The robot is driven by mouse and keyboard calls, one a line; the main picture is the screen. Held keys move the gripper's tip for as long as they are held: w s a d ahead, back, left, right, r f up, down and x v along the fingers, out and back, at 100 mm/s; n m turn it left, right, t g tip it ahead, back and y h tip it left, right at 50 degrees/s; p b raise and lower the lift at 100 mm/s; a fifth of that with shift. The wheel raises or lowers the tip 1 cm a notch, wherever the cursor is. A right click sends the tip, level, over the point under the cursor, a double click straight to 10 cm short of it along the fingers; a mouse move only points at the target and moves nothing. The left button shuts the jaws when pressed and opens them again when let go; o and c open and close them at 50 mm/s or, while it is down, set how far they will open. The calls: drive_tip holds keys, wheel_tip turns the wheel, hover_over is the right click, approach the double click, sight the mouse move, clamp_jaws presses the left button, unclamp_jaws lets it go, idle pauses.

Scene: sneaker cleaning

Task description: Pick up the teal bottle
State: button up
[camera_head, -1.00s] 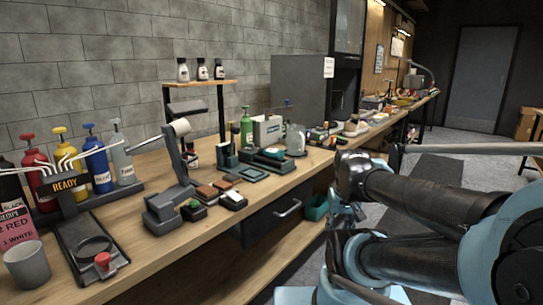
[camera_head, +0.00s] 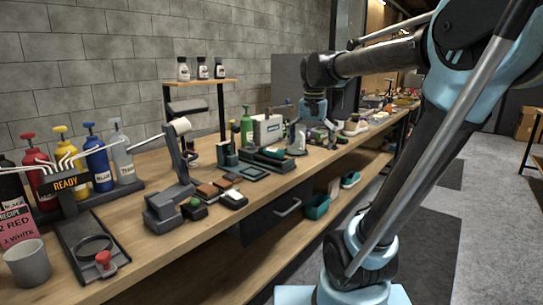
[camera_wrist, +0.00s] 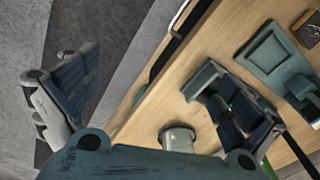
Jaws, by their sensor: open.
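A green bottle (camera_head: 246,126) stands upright toward the back of the bench, left of a white box; it is the nearest match I see to a teal bottle. My gripper (camera_head: 315,138) is over the bench to the right of that bottle, fingers pointing down. In the wrist view my gripper (camera_wrist: 155,92) is wide open and empty. A grey-teal round container (camera_wrist: 177,138) lies below the space between the fingers, apart from them. A green sliver (camera_wrist: 264,150) shows past the right finger; I cannot tell whether it is the bottle.
A dark green tool set (camera_head: 265,157) sits on the bench left of my gripper. A white box (camera_head: 268,130) stands behind it. Pump bottles (camera_head: 97,160), a grey cup (camera_head: 27,263) and a lamp-like stand (camera_head: 180,150) are at the left.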

drive_tip(key=w+a+r+m, duration=0.2)
drive_tip(key=w+a+r, duration=0.5)
drive_tip(key=w+a, duration=0.15)
drive_tip(key=m+g, duration=0.1)
approach(271, 150)
drive_tip(key=f, duration=0.1)
drive_tip(key=w+f, duration=0.1)
drive_tip(key=f, duration=0.1)
drive_tip(key=w+f, duration=0.1)
drive_tip(key=f, duration=0.1)
drive_tip(key=shift+w+a, duration=0.2)
drive_tip(key=shift+w, duration=0.05)
drive_tip(key=shift+s+d+f, duration=0.1)
drive_tip(key=shift+s+f, duration=0.05)
drive_tip(key=shift+f, duration=1.25)
drive_tip(key=shift+s+f, duration=0.2)
drive_tip(key=shift+f, duration=1.2)
drive_tip(key=c, duration=0.9)
drive_tip(key=shift+c, duration=0.2)
